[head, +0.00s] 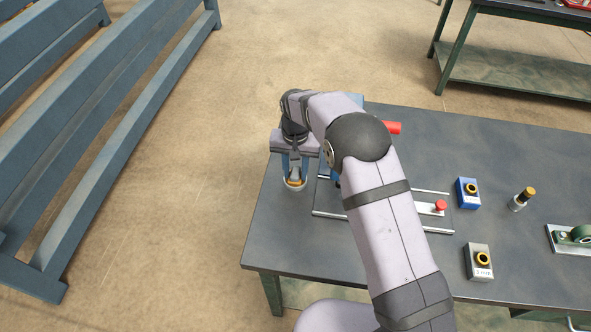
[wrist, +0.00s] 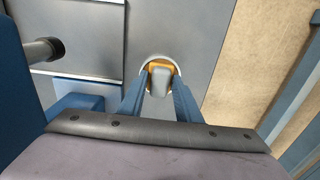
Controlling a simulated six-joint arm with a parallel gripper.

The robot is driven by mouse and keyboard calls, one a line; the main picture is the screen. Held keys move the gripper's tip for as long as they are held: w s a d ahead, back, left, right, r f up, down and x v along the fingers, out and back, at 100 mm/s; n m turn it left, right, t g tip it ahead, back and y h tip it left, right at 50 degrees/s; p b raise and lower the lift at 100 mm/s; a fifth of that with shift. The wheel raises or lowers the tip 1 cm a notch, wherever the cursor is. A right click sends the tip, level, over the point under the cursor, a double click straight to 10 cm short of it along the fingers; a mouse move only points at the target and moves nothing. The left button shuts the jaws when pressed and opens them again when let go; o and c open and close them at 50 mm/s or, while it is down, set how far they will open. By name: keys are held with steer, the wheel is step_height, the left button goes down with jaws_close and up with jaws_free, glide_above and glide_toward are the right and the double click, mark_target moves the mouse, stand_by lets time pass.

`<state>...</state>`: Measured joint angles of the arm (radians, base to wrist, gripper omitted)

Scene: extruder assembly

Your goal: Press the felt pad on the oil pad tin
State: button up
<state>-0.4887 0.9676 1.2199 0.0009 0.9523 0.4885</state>
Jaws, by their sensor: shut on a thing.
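The oil pad tin (head: 296,187) is a small round tin with a pale rim and an orange inside, near the left edge of the table. Its rim also shows in the wrist view (wrist: 148,63). My gripper (head: 294,176) points down at the tin. Its blue fingers are shut on a small grey piece (wrist: 160,80), which covers part of the orange inside. The underside of the grey piece is hidden, so I cannot tell whether it touches the pad. I cannot make out a separate felt pad.
A blue bench (head: 100,140) stands left.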

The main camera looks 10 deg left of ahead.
mark_target(296, 171)
steer(key=shift+r+p, duration=2.4)
steer(key=shift+r, duration=1.05)
steer(key=shift+w+r, duration=0.1)
steer(key=shift+r, duration=0.1)
steer(key=w+d+r+n+p, duration=0.25)
steer(key=d+r+n, duration=0.2)
steer(key=r, duration=0.55)
steer(key=w+d+r+n+p, duration=0.25)
steer(key=r+n, duration=0.35)
steer(key=r, duration=0.5)
steer(key=s+d+r+m+p, duration=0.1)
steer(key=s+d+m, duration=0.1)
steer(key=d, duration=0.7)
steer(key=s+d+r+m+p, duration=0.1)
steer(key=s+d+r+m, duration=0.15)
steer(key=d, duration=0.55)
step_height(296, 171, down, 8)
steer(key=s+d+m+b, duration=0.1)
steer(key=s+m+b, duration=0.1)
steer(key=m, duration=0.4)
steer(key=shift+s+r, duration=0.15)
steer(key=shift+s, duration=0.15)
